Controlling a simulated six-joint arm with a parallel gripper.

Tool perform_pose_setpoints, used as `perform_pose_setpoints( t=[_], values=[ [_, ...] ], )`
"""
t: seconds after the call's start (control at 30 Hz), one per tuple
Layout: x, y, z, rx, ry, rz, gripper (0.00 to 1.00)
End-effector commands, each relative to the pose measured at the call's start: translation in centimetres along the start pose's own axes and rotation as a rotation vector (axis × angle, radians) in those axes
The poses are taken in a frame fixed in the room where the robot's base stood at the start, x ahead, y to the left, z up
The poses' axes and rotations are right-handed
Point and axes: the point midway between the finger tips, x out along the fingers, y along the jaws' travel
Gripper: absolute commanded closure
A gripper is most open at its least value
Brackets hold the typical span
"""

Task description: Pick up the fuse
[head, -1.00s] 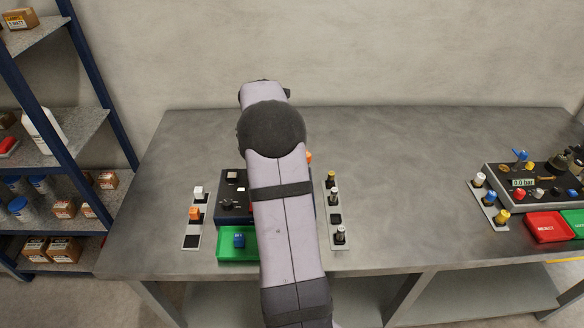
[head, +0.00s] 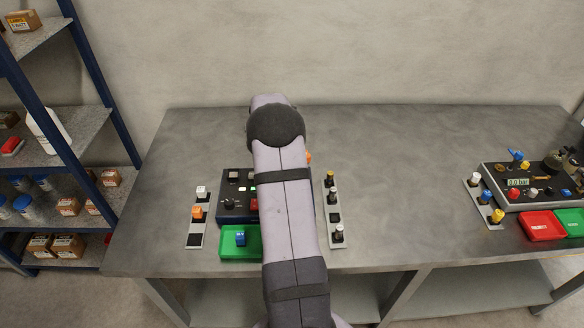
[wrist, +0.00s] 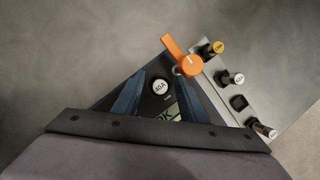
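In the wrist view a round white-topped fuse (wrist: 160,87), with a label that seems to end in "0A", stands on the dark panel (wrist: 148,106). My gripper (wrist: 160,78) is open, with one blue finger on each side of this fuse; I cannot tell whether they touch it. More fuses stand in the grey strip to the right: a yellow-topped one (wrist: 213,48), a white-topped one (wrist: 234,77) and another (wrist: 264,130). One socket (wrist: 238,103) there is empty. In the head view my arm hides the gripper and part of the panel (head: 236,209).
An orange rotary handle (wrist: 186,64) stands up close beyond the fingertips. In the head view a green tray (head: 229,250) with a blue piece (head: 240,239) lies in front of the panel. A second panel (head: 533,190) stands at right. The back of the bench (head: 400,150) is clear.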

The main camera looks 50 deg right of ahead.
Motion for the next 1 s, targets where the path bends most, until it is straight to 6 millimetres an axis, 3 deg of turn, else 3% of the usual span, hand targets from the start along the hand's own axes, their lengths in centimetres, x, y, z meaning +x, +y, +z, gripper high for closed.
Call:
perform_pose_setpoints(
  t=[0.1,0.27,0.3,0.73,1.0],
  values=[
    [0.0,0.0,0.0,0.0,0.0,0.0,0.61],
    [0.0,0.0,0.0,0.0,0.0,0.0,0.97],
    [0.0,0.0,0.0,0.0,0.0,0.0,1.0],
    [-0.2,0.0,0.1,0.0,-0.001,0.001,1.0],
    [-1.4,0.1,0.4,-0.001,-0.011,0.001,1.0]
  ],
)
